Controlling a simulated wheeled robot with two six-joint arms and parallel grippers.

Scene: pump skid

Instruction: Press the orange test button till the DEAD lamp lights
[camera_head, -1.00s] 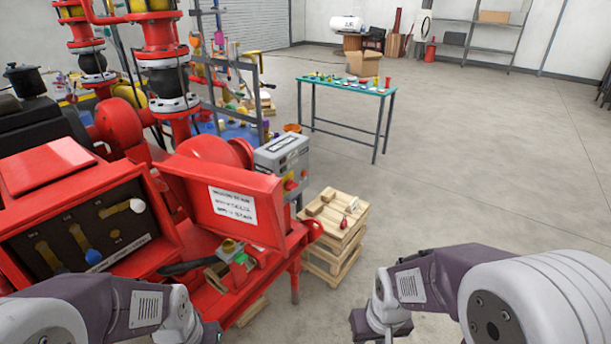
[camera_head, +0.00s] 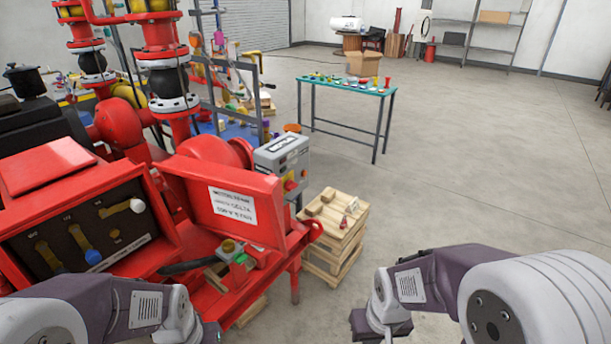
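I cannot make out an orange test button or a DEAD lamp at this size. A grey control box (camera_head: 283,158) with a dark label strip and a red and yellow switch (camera_head: 291,185) stands behind the red open lid. A small red and white item (camera_head: 344,222) lies on the wooden pallet stack, too small to identify. My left arm's end (camera_head: 205,332) is at the bottom, in front of the red skid; its fingers are not visible. Neither arm is touching the control box.
The open red panel (camera_head: 100,225) with several levers and its labelled lid (camera_head: 232,205) fill the left. A small green-topped item (camera_head: 238,258) sits on the skid ledge. The pallet stack (camera_head: 335,255) stands right of the skid. A teal table (camera_head: 345,88) is farther back. Floor on the right is clear.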

